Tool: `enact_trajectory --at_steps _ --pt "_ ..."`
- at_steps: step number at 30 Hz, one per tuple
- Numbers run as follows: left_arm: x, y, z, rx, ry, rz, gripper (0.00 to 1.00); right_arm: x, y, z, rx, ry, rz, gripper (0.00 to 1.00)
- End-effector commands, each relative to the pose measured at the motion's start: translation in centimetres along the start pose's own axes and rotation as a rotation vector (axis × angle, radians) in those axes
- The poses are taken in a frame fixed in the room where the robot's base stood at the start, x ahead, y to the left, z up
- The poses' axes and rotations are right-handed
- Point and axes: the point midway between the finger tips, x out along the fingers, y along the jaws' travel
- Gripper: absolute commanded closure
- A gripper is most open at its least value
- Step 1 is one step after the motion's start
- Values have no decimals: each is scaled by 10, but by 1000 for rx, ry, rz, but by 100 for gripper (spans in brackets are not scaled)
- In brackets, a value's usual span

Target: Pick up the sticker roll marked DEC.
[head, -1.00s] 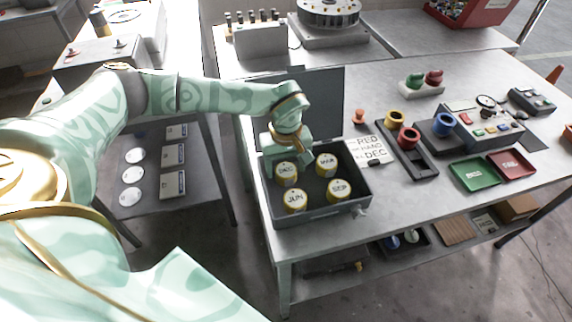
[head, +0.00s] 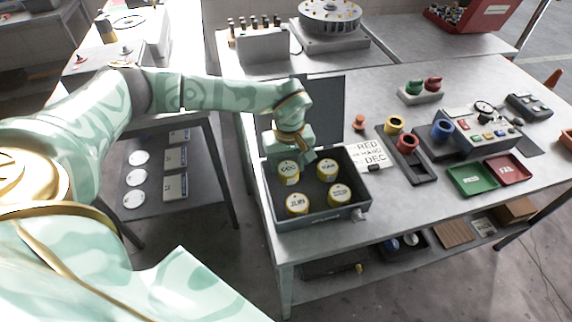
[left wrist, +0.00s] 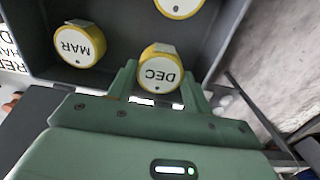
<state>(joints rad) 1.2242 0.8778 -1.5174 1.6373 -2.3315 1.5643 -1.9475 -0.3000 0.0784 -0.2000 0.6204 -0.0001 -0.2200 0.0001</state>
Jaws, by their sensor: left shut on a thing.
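The DEC sticker roll (head: 289,175) is yellow-edged with a white top, at the back left of the grey box (head: 318,217). My left gripper (head: 289,160) reaches over the box's back left. In the left wrist view its two fingers (left wrist: 160,86) are shut on the sides of the DEC roll (left wrist: 161,72), whose lettering reads upside down there. The roll appears slightly raised; its gap to the box floor is hard to tell. The MAR roll (head: 327,170), the JUN roll (head: 297,204) and another roll (head: 340,194) stand in the box. My right gripper is not in view.
The box's raised lid (head: 328,110) stands behind it. A note card (head: 369,154) with DEC written on it lies to the right. Beyond are a dark rack with coloured rings (head: 418,170), a green tray (head: 471,178) and a red tray (head: 508,168). The front right tabletop is clear.

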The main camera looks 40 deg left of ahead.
Motion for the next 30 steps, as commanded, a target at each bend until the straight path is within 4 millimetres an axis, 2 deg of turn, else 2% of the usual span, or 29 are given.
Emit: enact_trajectory --at_steps 1,21,30 --pt "-8 0 0 0 2 2 70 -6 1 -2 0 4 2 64" --pt "-54 0 0 0 1 2 70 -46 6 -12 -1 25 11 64" --pt "-54 0 0 0 0 0 70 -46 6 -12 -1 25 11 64"
